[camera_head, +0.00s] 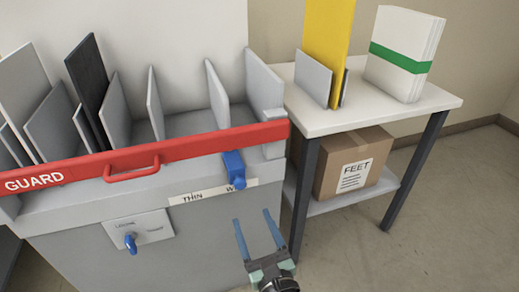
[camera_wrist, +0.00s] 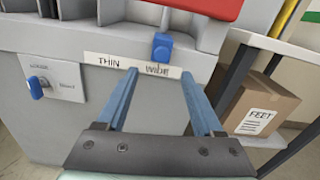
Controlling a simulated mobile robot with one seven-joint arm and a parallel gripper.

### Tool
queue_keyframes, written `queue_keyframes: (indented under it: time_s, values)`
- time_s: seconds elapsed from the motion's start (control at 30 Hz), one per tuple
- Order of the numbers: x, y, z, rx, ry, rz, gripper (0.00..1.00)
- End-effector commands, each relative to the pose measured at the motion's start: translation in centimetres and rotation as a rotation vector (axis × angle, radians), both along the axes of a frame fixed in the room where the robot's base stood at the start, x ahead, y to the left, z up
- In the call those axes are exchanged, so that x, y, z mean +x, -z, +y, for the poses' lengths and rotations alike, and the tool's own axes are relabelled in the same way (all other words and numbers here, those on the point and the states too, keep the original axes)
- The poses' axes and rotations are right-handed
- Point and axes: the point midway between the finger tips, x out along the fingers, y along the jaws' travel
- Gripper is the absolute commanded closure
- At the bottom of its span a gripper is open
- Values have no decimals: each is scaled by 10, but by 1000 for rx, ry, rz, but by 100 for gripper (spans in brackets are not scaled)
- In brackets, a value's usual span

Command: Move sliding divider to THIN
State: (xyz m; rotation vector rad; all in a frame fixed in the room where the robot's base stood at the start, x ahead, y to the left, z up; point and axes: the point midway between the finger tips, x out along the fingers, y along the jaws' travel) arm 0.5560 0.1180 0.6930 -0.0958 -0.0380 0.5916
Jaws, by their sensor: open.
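The blue handle of the sliding divider (camera_head: 234,170) sits at the WIDE end of the white label strip (camera_head: 213,192), below the red guard bar. My gripper (camera_head: 257,227) is open and empty, in front of the grey cabinet, below and a little right of the handle. In the wrist view its two blue fingers (camera_wrist: 160,80) point up toward the strip, with the handle beyond their gap.
The red GUARD bar (camera_head: 160,155) with its loop handle runs across the cabinet front. A blue knob (camera_head: 130,243) sits on a plate at lower left. A white side table (camera_head: 380,104) with folders on top and a FEET box (camera_head: 352,165) below stands at right.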

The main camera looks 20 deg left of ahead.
Motion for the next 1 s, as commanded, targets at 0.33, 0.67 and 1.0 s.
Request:
queue_keyframes:
  time_s: [0.33, 0.67, 1.0]
  values:
    - [13, 6, 12, 85, -3, 67, 31]
    - [66, 7, 48, 82, -3, 64, 31]
    - [99, 5, 70, 81, -3, 66, 31]
